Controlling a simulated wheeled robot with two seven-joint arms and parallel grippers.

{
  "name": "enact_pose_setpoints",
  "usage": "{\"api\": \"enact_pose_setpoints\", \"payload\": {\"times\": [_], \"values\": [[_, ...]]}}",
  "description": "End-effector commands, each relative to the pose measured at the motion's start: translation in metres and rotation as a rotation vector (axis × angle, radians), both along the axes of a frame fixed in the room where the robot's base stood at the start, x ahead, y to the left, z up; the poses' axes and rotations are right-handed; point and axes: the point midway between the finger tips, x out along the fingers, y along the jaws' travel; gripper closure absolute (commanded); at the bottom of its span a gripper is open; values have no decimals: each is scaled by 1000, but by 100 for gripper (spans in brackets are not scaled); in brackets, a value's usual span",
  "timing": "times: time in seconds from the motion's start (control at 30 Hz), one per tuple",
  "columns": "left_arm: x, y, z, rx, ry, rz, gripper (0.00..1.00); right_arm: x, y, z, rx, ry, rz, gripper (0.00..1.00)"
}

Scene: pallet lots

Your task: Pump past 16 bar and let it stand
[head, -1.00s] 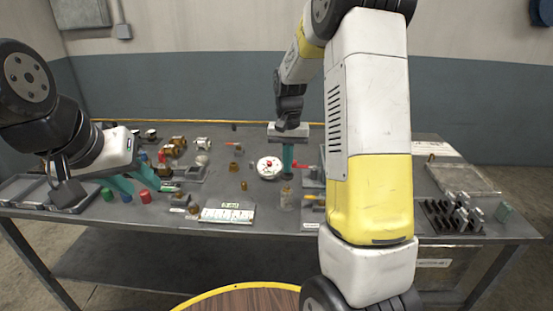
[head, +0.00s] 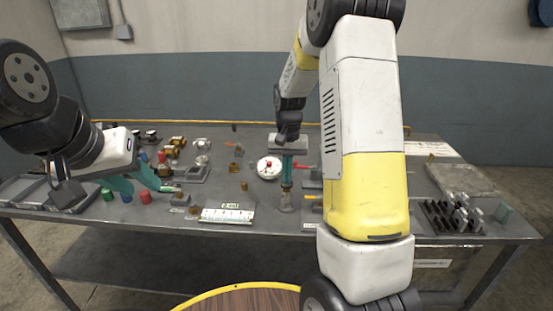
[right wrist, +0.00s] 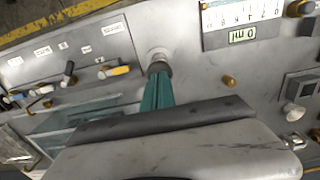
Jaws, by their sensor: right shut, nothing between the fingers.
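My right gripper (head: 286,185) points straight down, its teal fingers closed together with nothing between them. They also show in the right wrist view (right wrist: 158,78). The tips are at the dark top of a short upright metal post (head: 286,203), which looks like the pump; it also shows in the right wrist view (right wrist: 158,55). I cannot tell whether they touch it. A round white dial with a red centre (head: 269,168) lies just left behind the fingers; its reading is too small. My left gripper (head: 134,184) hangs at the table's left, fingers apart and empty.
A white scale plate (head: 228,215) lies front left of the post. A panel with small levers (right wrist: 75,65) is beside it. Red, blue and green cylinders (head: 145,197) stand near my left gripper. A dark rack (head: 452,218) of grey parts is at the right.

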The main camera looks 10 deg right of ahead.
Motion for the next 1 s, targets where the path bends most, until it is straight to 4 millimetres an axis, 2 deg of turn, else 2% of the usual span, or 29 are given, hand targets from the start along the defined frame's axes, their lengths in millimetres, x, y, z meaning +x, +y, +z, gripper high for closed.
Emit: {"api": "enact_pose_setpoints", "payload": {"times": [0.03, 0.17, 0.27, 0.5, 0.7, 0.83, 1.0], "values": [[0, 0, 0, 0, 0, 0, 64, -3, 0, -5, 0, 11, 0, 100], [0, 0, 0, 0, 0, 0, 64, -4, -1, 3, 0, 10, 0, 100], [0, 0, 0, 0, 0, 0, 64, -4, -3, 19, 0, 5, -1, 100], [0, 0, 0, 0, 0, 0, 64, -3, -6, 77, 0, -3, -1, 100], [0, 0, 0, 0, 0, 0, 64, -3, -6, 117, 0, -3, 0, 100], [0, 0, 0, 0, 0, 0, 64, -3, -6, 133, -1, -2, 0, 100], [0, 0, 0, 0, 0, 0, 64, -3, -6, 140, 0, 0, 0, 100]]}}
